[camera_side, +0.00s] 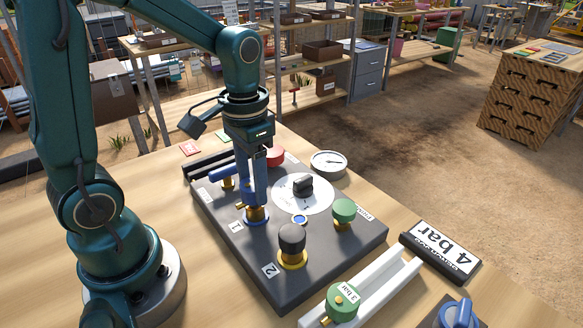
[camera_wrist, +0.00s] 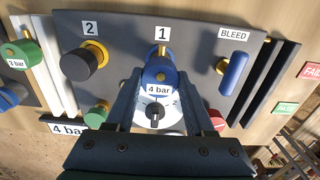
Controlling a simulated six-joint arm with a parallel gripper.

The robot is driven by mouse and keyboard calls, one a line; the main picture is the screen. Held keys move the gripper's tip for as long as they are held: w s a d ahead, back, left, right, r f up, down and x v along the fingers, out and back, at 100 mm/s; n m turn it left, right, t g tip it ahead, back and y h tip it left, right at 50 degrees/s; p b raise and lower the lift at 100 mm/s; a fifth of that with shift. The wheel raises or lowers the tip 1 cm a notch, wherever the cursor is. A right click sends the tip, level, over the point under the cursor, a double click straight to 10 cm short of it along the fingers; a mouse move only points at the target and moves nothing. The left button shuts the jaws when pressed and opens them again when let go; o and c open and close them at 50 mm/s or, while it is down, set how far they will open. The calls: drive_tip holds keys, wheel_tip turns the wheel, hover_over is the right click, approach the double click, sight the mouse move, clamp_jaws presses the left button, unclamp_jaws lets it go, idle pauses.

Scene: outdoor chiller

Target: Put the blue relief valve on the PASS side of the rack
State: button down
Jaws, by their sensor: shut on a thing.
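My gripper (camera_side: 254,200) points down at the dark test block, its two fingers shut on a blue relief valve with a "4 bar" label. The wrist view shows this blue relief valve (camera_wrist: 158,72) between the fingertips (camera_wrist: 157,82). It is upright at the station marked 1; whether it is fully seated cannot be told. In the side view the fingers hide most of it. Two parallel dark rails (camera_side: 207,166) run along the block's far left edge. A red FAIL card (camera_wrist: 312,71) and a green PASS card (camera_wrist: 287,108) lie beyond them, and the rails (camera_wrist: 272,75) look empty.
A black valve (camera_side: 292,240) stands at station 2. A white rail (camera_side: 392,288) holds a green "3 bar" valve (camera_side: 343,301). A "4 bar" sign (camera_side: 440,252) stands right.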

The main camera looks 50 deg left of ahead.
sight(252, 184)
drive_tip(key=shift+r, duration=0.4)
drive_tip(key=shift+r, duration=2.6)
drive_tip(key=c, duration=1.2)
unclamp_jaws()
drive_tip(key=shift+c, duration=0.2)
clamp_jaws()
